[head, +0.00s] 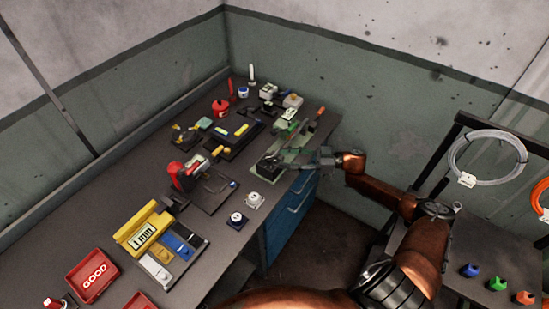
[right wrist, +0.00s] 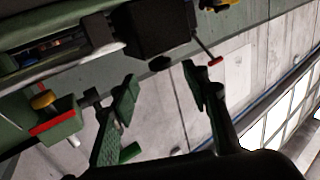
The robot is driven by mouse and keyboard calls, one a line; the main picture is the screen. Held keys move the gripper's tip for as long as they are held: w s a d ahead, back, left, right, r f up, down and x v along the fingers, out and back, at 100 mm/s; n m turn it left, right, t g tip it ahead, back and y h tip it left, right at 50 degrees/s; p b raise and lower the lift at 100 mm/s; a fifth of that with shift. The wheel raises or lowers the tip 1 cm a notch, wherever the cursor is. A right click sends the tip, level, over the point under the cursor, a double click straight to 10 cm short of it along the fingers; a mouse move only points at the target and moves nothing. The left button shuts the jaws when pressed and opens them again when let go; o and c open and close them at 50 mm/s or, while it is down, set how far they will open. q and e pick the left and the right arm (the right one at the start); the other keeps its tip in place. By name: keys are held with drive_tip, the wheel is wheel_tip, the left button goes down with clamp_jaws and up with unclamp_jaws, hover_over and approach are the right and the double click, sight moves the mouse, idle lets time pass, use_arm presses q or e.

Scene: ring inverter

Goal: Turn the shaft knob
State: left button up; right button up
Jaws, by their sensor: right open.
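My right gripper (head: 318,160) is at the bench's right edge, beside a green-based fixture (head: 297,150) that carries a black block (head: 269,168). In the right wrist view, the open gripper (right wrist: 162,88) has its two green-padded fingers apart with nothing between them. The black block (right wrist: 158,28) is just beyond the fingertips. A small dark round piece (right wrist: 160,63) on it faces the gap; I cannot tell if it is the shaft knob. A thin rod with a red tip (right wrist: 215,61) sticks out beside the block. My left gripper is not in view.
The bench (head: 122,178) holds a red clamp device (head: 184,176), a yellow gauge unit (head: 146,230), a red GOOD tray (head: 92,275) and two small switch boxes (head: 237,220). Blue drawers (head: 291,215) are under the bench. A rack with wire coils (head: 487,158) stands at right.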

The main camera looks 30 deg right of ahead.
drive_tip(key=v, duration=0.5)
drive_tip(key=shift+s+d, duration=0.1)
drive_tip(key=shift+d, duration=0.1)
idle(0.3)
